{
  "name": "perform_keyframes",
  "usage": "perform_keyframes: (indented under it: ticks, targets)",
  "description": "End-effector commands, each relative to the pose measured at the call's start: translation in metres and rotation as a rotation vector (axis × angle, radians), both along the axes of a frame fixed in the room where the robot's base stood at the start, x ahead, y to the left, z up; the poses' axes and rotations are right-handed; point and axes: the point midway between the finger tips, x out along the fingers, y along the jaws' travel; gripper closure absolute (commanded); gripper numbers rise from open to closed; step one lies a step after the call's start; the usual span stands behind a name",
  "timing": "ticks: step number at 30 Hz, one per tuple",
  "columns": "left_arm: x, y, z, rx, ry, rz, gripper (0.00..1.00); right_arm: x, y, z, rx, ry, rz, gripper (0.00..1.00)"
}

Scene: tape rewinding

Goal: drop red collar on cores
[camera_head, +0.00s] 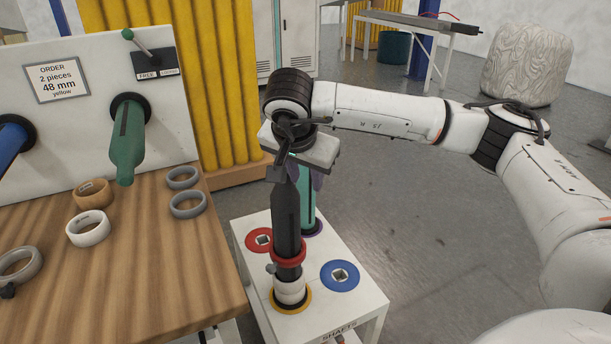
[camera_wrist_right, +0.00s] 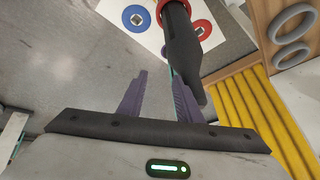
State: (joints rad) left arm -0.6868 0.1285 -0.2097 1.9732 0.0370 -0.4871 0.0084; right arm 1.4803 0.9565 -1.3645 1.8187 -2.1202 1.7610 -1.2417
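The red collar (camera_head: 288,254) sits around a dark upright shaft (camera_head: 286,215) on the small white stand. Pale cores (camera_head: 290,290) are around the same shaft lower down, above a yellow disc, with a dark stretch between them and the collar. In the wrist view the collar's edge (camera_wrist_right: 168,5) shows at the top, around the shaft (camera_wrist_right: 183,50). My right gripper (camera_head: 317,178) is near the shaft's upper end, partly hidden behind it. Its purple fingers (camera_wrist_right: 160,76) are apart with nothing held between them; the shaft passes beside one finger. My left gripper is out of view.
A teal shaft (camera_head: 307,205) stands behind on a purple disc. Red (camera_head: 262,240) and blue (camera_head: 340,275) discs with square holes lie on the stand (camera_head: 352,312). The wooden table (camera_head: 150,270) at left holds several loose rings. A green roller (camera_head: 127,145) juts from the panel.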

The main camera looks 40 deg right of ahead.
Motion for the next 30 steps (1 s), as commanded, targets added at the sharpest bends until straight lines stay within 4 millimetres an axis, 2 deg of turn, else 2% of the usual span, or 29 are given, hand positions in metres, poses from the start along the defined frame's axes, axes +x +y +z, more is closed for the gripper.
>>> perform_keyframes:
  ticks: [4, 7, 15, 21, 30]
  targets:
    - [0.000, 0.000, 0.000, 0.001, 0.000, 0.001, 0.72, -0.001, 0.002, 0.003, -0.001, 0.001, 0.000, 0.68]
    - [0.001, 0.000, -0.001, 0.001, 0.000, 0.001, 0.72, -0.004, 0.006, 0.013, 0.000, -0.001, 0.002, 0.68]
    - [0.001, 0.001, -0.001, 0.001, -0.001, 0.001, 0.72, -0.022, 0.027, 0.060, 0.000, -0.003, 0.003, 0.68]
    - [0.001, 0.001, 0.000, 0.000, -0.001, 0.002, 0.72, -0.031, 0.037, 0.084, 0.000, -0.002, 0.001, 0.68]
    - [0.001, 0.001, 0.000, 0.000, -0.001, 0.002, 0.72, -0.034, 0.039, 0.089, 0.000, 0.000, 0.000, 0.68]
